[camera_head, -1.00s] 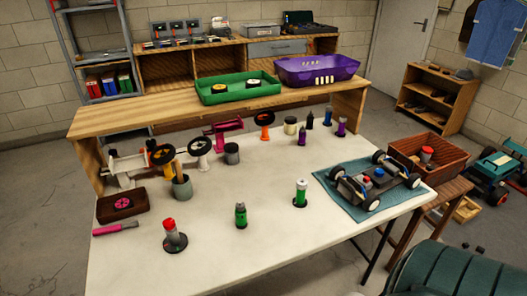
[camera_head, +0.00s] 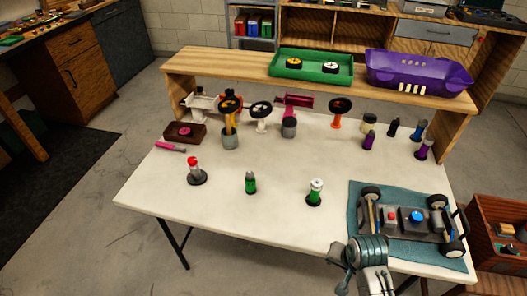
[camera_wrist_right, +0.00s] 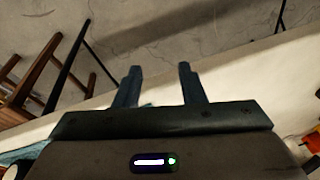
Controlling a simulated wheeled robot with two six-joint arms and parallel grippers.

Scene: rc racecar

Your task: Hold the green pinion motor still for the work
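A small green cylinder with a dark top (camera_head: 250,182) stands upright on the white table (camera_head: 225,235). A green cylinder with a pale top (camera_head: 315,191) stands on a dark base to its right. I cannot tell which is the green pinion motor. Neither is touched by a gripper. My right gripper (camera_wrist_right: 160,68) is open and empty in the right wrist view, its two fingers apart over the table edge and floor. A teal and grey part of my arm shows at the table's front edge in the head view. My left gripper is not in view.
A red-topped grey cylinder (camera_head: 195,171) stands left of the green ones. A car chassis (camera_head: 412,225) sits on a teal mat (camera_head: 358,222) at the right. Pots and wheel stands line the back, before a raised wooden shelf (camera_head: 210,66). The front-left table is clear.

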